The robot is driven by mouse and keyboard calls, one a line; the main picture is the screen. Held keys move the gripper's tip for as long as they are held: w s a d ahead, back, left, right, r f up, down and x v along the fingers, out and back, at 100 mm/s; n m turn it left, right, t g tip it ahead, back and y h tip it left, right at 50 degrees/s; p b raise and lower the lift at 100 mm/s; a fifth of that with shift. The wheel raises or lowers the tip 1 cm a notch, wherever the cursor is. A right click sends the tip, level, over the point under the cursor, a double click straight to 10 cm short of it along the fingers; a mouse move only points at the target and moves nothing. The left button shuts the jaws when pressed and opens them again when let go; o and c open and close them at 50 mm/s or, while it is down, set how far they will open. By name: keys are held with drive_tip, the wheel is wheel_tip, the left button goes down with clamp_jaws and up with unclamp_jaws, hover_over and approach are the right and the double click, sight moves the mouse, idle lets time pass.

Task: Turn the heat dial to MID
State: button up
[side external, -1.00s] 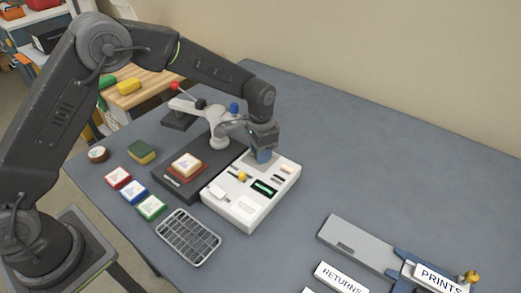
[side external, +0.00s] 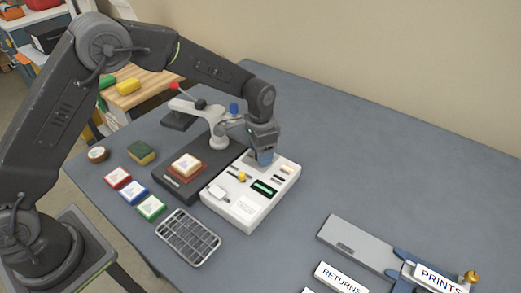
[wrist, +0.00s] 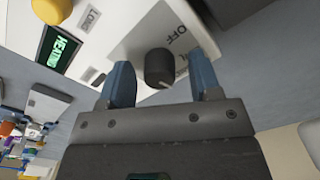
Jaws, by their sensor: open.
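The heat dial (wrist: 159,68) is a dark round knob on the white control panel (wrist: 120,43) in the wrist view. The word OFF is printed beside it; another label is partly hidden by a finger. My gripper (wrist: 163,85) is open, with one blue finger on each side of the dial and gaps showing between. In the side external view my gripper (side external: 264,158) is at the far end of the white control box (side external: 225,207) and hides the dial. A green display (wrist: 60,48) on the panel reads "HEATING".
A dark press bed (side external: 172,181) holding a small stack adjoins the box. A wire rack (side external: 188,238), coloured tiles (side external: 134,192) and a sponge (side external: 141,152) lie to the left. A grey tray (side external: 350,243) with RETURNS and PRINTS signs is at lower right.

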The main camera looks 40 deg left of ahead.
wheel_tip(320, 180, up, 14)
idle(0.6)
drive_tip(key=shift+f, duration=0.1)
drive_tip(key=s+a+r+n+t, duration=0.1)
drive_tip(key=s+a+r+n, duration=0.15)
drive_tip(key=s+r, duration=0.35)
drive_tip(key=s+a+r+n+t, duration=0.15)
drive_tip(key=s+a+r, duration=0.25)
drive_tip(key=s, duration=0.4)
drive_tip(key=s+a+f+n+t, duration=0.1)
drive_tip(key=s, duration=0.6)
drive_tip(key=s+a+f+n+t, duration=0.1)
drive_tip(key=s+a+t, duration=0.1)
drive_tip(key=s, duration=0.6)
drive_tip(key=shift+f+n, duration=0.3)
